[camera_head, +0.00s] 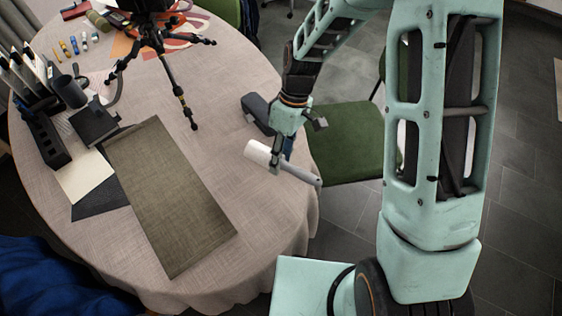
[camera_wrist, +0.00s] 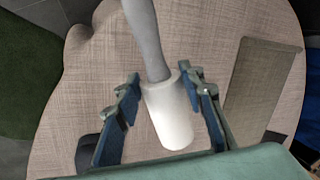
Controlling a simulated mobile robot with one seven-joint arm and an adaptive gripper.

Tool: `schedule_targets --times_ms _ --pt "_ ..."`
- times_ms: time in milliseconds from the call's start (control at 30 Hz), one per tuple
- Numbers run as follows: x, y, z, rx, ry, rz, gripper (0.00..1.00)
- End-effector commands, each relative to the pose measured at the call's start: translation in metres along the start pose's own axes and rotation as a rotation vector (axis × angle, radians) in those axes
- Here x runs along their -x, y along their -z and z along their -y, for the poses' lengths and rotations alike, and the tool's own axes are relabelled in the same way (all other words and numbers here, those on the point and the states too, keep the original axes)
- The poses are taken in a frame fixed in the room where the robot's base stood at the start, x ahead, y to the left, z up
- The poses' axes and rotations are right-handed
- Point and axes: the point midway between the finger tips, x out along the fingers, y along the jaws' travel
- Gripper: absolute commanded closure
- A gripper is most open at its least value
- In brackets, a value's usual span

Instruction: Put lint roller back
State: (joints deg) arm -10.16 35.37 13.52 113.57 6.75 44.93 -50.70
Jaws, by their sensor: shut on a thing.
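The lint roller (camera_head: 258,152) has a white roll and a grey handle (camera_head: 303,175). It is at the right edge of the round table, with its handle pointing right toward the green chair. My gripper (camera_head: 277,158) is shut on it, near where the roll meets the handle. In the wrist view the roller (camera_wrist: 170,118) lies between the two fingers of my gripper (camera_wrist: 163,84), with its handle running up and away. The table's cloth shows below it. I cannot tell how far the roller is above the cloth.
A tripod (camera_head: 160,60) stands on the round table (camera_head: 235,95). A brown-green mat (camera_head: 170,195) lies in the middle front. A dark organizer (camera_head: 44,138) and papers (camera_head: 84,178) are at left. A green chair (camera_head: 345,140) stands by the right edge.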

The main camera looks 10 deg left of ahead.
Motion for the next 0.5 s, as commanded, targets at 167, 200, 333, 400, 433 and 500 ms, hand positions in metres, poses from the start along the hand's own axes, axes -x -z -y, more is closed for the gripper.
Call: schedule_targets --times_ms 167,200,333,400,433,500 --pt "-0.007 0.005 -0.011 0.0 0.0 -0.001 0.83" --pt "-0.008 0.005 -0.012 0.0 0.0 -0.001 0.83" --pt "-0.015 0.008 -0.018 0.0 0.001 0.0 0.83" --pt "-0.026 0.007 -0.021 0.0 0.003 0.002 0.83" --pt "-0.031 0.007 -0.022 -0.001 0.003 0.002 0.83" --pt "-0.039 0.007 -0.025 0.0 0.002 0.001 0.83"
